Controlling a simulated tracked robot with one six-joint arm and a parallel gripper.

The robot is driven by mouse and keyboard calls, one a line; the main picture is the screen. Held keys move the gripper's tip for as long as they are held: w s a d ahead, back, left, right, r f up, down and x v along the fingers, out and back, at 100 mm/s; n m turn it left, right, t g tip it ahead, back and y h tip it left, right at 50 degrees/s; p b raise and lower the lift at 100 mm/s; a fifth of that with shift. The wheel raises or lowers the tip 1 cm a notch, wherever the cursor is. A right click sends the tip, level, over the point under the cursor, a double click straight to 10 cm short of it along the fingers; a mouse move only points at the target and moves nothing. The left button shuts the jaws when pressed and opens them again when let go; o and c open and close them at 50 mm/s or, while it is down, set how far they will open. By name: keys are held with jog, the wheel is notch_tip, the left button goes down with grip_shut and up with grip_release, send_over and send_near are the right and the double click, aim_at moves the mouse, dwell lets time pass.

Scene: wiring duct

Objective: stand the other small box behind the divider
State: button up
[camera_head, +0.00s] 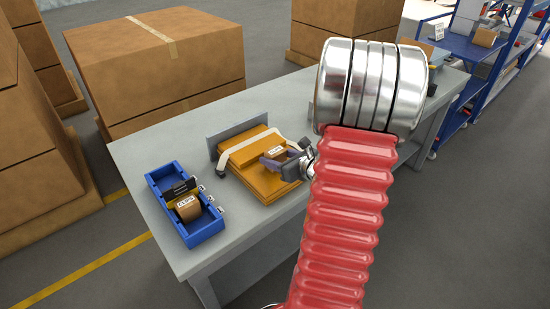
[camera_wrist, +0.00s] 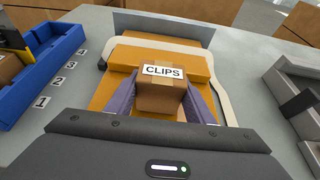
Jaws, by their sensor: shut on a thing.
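My gripper (camera_head: 283,160) is shut on a small brown box (camera_wrist: 160,98) with a white CLIPS label. In the wrist view its two purple-grey fingers press the box's sides. The box is over an orange stepped block (camera_head: 258,172); I cannot tell if it touches it. A blue open bin (camera_head: 207,233) stands left of my gripper; its edge also shows in the wrist view (camera_wrist: 42,90). A black and yellow divider (camera_head: 180,188) stands across the bin. Another brown labelled box (camera_head: 188,209) sits in the bin on the near side of the divider.
A pale strap (camera_head: 250,142) curves over the orange block, with a grey upright plate (camera_head: 222,130) behind. Number marks run along the bin's right side. A grey tray (camera_wrist: 283,90) is at the right in the wrist view. Bare grey table (camera_head: 150,145) lies behind the bin.

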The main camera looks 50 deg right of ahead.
jog(key=shift+f, duration=0.1)
jog(key=o, duration=1.1)
jog(key=shift+c, duration=0.2)
jog(key=v, duration=1.2)
